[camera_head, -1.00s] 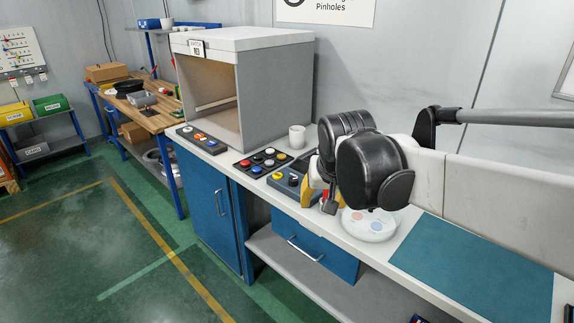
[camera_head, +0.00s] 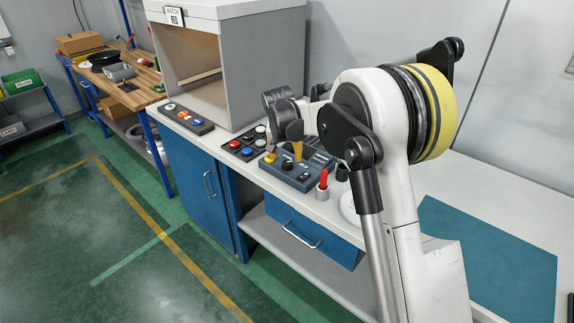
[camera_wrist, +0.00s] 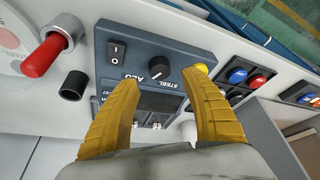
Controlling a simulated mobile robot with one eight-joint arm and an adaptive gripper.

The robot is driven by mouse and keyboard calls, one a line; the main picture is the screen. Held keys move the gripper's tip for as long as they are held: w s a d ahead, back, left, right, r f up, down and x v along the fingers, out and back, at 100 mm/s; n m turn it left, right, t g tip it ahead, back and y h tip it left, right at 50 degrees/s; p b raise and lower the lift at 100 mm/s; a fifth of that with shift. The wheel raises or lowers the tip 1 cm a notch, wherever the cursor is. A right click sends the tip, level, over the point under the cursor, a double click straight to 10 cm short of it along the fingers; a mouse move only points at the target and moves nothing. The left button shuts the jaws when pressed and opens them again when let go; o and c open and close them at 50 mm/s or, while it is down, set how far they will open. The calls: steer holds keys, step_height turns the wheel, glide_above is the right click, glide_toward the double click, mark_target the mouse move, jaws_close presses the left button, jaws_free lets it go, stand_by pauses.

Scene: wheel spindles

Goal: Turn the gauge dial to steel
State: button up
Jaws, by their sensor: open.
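The gauge box (camera_head: 304,181) is a dark blue-grey unit on the bench, also seen close up in the wrist view (camera_wrist: 199,39). Its black round dial (camera_wrist: 160,74) has a pale mark that appears to face the ALU label (camera_wrist: 130,76). The STEEL label (camera_wrist: 172,85) is printed beside it. A black rocker switch (camera_wrist: 116,52) sits on the same panel. My gripper (camera_wrist: 165,79) is open, its yellow fingers above the panel on either side of the dial, apart from it. In the head view my gripper (camera_head: 284,158) hangs over the box, partly hiding the panel.
A red-handled part (camera_wrist: 42,58) and a black cylinder (camera_wrist: 74,83) stand beside the box. A panel of coloured buttons (camera_head: 235,148) lies on its other side. A large grey booth (camera_head: 255,70) stands behind. The teal mat (camera_head: 480,250) is clear.

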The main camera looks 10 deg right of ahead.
mark_target(287, 162)
steer(key=b+x, duration=0.1)
steer(key=x, duration=0.4)
steer(key=shift+w+f, duration=0.15)
jaws_close()
